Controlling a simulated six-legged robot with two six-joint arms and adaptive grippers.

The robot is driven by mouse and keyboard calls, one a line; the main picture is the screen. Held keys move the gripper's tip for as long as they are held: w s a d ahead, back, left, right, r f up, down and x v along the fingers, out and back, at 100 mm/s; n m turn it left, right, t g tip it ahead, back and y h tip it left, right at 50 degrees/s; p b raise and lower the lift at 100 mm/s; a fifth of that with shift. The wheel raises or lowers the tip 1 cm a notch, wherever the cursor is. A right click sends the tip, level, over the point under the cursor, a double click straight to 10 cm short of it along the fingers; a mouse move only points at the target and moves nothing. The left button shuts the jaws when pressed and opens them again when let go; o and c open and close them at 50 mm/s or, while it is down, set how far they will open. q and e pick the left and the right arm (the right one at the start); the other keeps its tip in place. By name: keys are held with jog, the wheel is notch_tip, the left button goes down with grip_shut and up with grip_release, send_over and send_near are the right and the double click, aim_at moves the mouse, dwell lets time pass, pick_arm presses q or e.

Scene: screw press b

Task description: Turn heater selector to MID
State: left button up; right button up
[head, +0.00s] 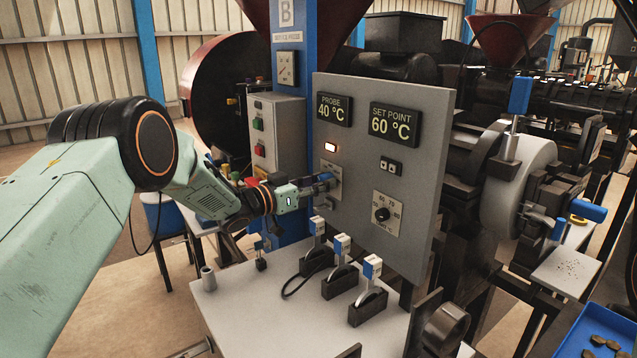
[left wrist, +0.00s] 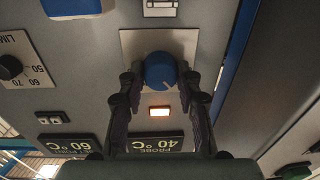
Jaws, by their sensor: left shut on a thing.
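The heater selector is a blue round knob on a pale plate, seen in the left wrist view (left wrist: 160,72), where the picture is upside down. A small light mark shows near its lower right rim there. The plate's lettering cannot be read. My left gripper (left wrist: 160,82) is shut on the knob, one finger on each side. In the head view my left gripper (head: 320,184) reaches the grey control panel (head: 345,225) from the left and covers most of the knob. My right gripper is not in view.
Above the knob are a lit lamp (head: 330,147) and the probe display (head: 334,108) reading 40 °C. The set point display (head: 394,123) reads 60 °C. A black dial (head: 382,214) is to the right. Several blue-and-white-topped levers, one here (head: 372,268), stand below on a pale table (head: 245,305).

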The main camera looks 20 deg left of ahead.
pick_arm(q)
jog(key=shift+r, duration=0.15)
jog(key=m+b, duration=0.1)
jog(key=m, duration=0.2)
jog(key=shift+m, duration=0.4)
jog(key=shift+m+b, duration=0.65)
jog(key=shift+m, duration=1.35)
jog(key=o, duration=1.1)
jog(key=shift+s+d, duration=0.1)
jog(key=shift+s, duration=0.05)
jog(key=shift+o, duration=0.2)
jog(key=shift+f, duration=0.2)
